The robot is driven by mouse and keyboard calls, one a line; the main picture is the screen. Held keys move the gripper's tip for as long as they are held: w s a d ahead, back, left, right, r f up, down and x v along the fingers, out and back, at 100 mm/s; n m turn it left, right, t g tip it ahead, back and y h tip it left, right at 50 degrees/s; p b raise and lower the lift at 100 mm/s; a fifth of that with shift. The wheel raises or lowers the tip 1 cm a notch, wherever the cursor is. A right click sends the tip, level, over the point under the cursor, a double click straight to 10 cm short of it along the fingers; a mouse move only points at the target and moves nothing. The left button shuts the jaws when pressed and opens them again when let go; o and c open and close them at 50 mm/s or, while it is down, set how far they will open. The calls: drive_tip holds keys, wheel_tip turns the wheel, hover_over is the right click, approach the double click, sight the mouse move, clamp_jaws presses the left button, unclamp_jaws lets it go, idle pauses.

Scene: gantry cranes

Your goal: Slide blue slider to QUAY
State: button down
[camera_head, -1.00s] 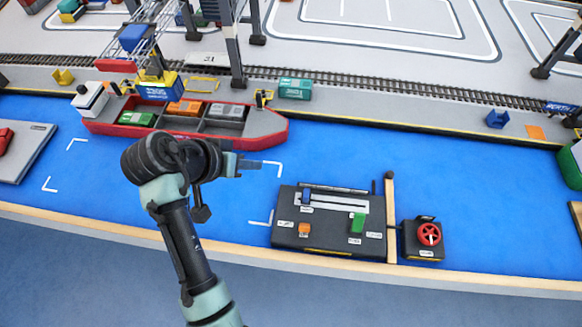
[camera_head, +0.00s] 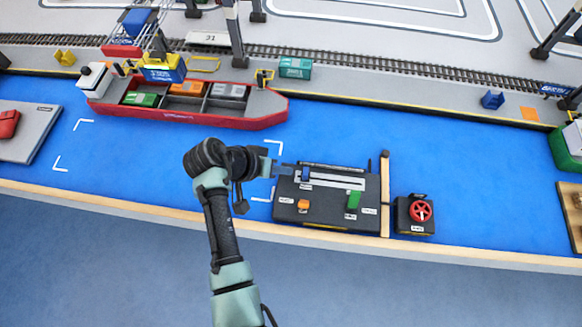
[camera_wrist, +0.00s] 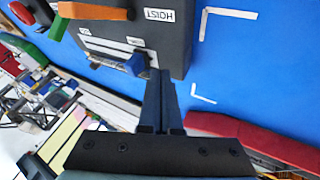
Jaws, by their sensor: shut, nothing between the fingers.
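The blue slider (camera_head: 305,173) sits near the left end of the upper slot on the black control panel (camera_head: 330,222). In the wrist view the blue slider (camera_wrist: 135,64) is a blue knob just left of my fingertips. My gripper (camera_head: 289,171) is shut and empty, at the panel's upper left edge beside the blue slider. In the wrist view my gripper (camera_wrist: 160,76) overlaps the panel's edge; I cannot tell whether it touches the slider. Small white labels lie by the slots, but I cannot read QUAY on any.
A box with a red wheel (camera_head: 420,211) stands right of a wooden post (camera_head: 385,190). A red ship (camera_head: 215,118) lies behind on blue water.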

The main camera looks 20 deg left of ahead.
sight(305, 174)
drive_tip(key=shift+w+d, duration=0.25)
drive_tip(key=shift+d, duration=0.8)
drive_tip(key=shift+r, duration=0.1)
